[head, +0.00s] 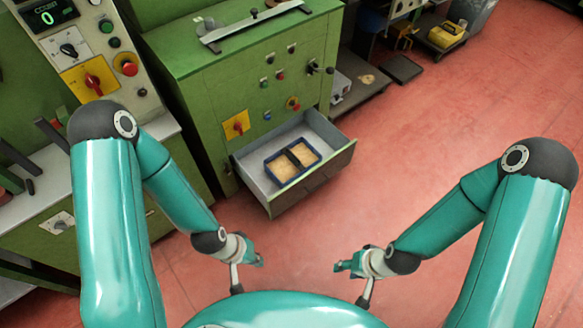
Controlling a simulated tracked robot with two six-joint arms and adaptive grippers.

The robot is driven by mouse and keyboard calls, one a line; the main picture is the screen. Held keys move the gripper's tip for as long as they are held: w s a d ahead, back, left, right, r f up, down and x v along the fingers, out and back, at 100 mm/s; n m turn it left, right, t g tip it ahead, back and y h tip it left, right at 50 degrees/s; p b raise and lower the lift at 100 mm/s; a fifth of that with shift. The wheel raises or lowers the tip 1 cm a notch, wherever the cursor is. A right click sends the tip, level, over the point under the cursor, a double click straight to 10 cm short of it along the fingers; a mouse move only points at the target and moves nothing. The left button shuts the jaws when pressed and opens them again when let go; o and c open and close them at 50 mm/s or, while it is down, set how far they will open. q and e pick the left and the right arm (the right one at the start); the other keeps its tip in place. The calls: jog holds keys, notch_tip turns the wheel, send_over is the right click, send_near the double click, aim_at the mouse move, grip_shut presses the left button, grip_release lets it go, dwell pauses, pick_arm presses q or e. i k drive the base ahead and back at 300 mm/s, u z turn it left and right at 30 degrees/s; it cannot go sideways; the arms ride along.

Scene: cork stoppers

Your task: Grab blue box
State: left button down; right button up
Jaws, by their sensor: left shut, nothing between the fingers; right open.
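The blue box (291,180) lies in an open drawer (243,167) of the green machine. It has two compartments with tan contents, too small to make out singly. My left gripper (249,273) is shut and empty, in front of and below the drawer in the picture. My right gripper (350,275) is open and empty, to the right of the left one. Both grippers are apart from the box and the drawer.
The green machine (190,60) with knobs and buttons stands behind the drawer. A control panel (75,60) stands at the left. The red floor (430,130) on the right is largely clear. A yellow object (446,35) sits at the far right.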

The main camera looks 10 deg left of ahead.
aim_at(285, 166)
jog(key=k, duration=1.2)
jog(key=u, duration=0.3)
jog(key=i, duration=0.9)
jog(key=u, duration=0.6)
jog(key=i, duration=1.25)
jog(key=z, duration=0.15)
